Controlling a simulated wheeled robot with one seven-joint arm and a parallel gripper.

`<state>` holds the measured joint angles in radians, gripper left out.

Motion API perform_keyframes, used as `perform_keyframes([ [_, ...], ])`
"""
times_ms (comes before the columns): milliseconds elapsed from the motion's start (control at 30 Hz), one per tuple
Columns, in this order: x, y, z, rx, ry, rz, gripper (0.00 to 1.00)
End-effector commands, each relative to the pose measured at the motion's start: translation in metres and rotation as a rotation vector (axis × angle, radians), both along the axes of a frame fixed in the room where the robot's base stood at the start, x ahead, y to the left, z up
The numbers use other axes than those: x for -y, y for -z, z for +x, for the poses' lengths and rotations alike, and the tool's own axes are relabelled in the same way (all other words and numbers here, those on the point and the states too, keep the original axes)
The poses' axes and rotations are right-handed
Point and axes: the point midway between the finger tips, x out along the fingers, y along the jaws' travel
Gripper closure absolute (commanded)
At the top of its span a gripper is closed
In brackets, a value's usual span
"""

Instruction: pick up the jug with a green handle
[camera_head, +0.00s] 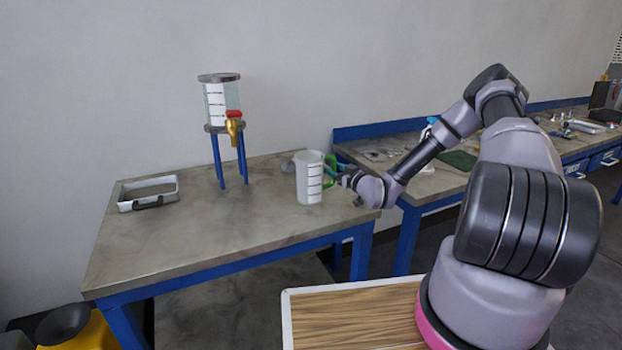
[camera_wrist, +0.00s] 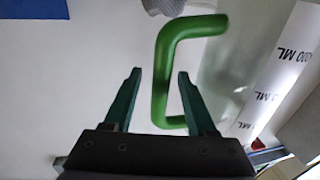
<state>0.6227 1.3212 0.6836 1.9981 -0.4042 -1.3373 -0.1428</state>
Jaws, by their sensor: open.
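The jug (camera_head: 309,178) is a whitish, see-through vessel with a white measuring scale, upright on the near grey table with blue legs. Its green handle (camera_wrist: 163,70) is on its right side in the head view, partly hidden there by my gripper. In the wrist view the jug body (camera_wrist: 262,85) with its "ML" scale is at the right. My gripper (camera_wrist: 158,76) is open, its two dark green fingers pointing at the handle. The handle's upright bar appears between the fingertips in the picture; I cannot tell whether they touch it.
A dispenser (camera_head: 221,101) with a red and gold tap stands on a blue-legged stand behind and left of the jug. A tray (camera_head: 149,193) with a dark handle lies at the table's left. The table front (camera_head: 210,240) is clear. A cluttered workbench (camera_head: 440,178) stands at the right.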

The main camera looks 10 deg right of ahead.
Motion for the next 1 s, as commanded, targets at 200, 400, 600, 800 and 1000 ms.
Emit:
perform_keyframes([
  [200, -0.009, 0.000, 0.017, -0.001, 0.001, 0.000, 0.43],
  [400, -0.009, 0.000, 0.017, -0.001, 0.001, 0.000, 0.43],
  [600, -0.009, 0.000, 0.016, -0.001, 0.001, 0.000, 1.00],
  [800, -0.009, 0.000, 0.016, 0.000, 0.001, 0.000, 1.00],
  [1000, -0.008, -0.012, 0.017, 0.001, 0.001, 0.000, 1.00],
])
